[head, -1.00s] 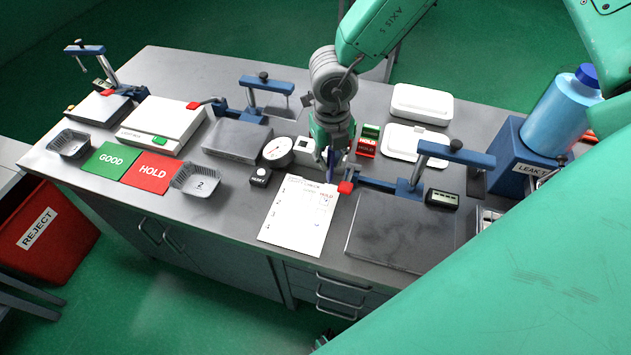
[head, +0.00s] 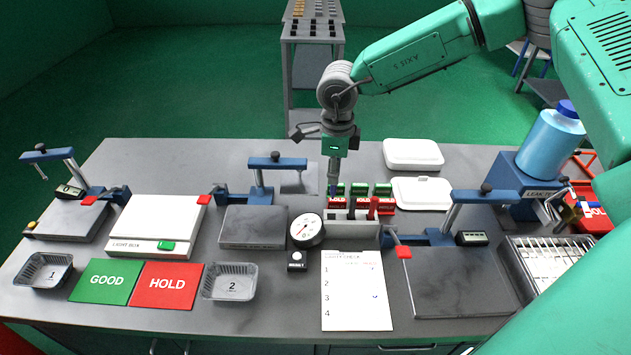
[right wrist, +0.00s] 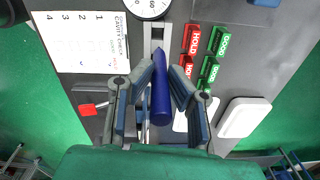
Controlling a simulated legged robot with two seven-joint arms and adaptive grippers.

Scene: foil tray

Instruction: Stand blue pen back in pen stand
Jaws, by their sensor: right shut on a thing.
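My right gripper (head: 333,182) points down above the pen stand and is shut on the blue pen (right wrist: 161,95). In the right wrist view the pen lies between the two fingers (right wrist: 161,88), with its narrow end toward the stand. In the head view the pen shows only as a small blue piece below the fingers (head: 332,191). The stand also shows in the right wrist view (right wrist: 157,34). My left gripper is not in view.
A round dial gauge (head: 306,230) stands just left of the stand. Red and green HOLD and GOOD blocks (head: 361,205) stand close behind it. The paper checklist (head: 355,290) lies in front. A clamp fixture (head: 465,280) is at the right.

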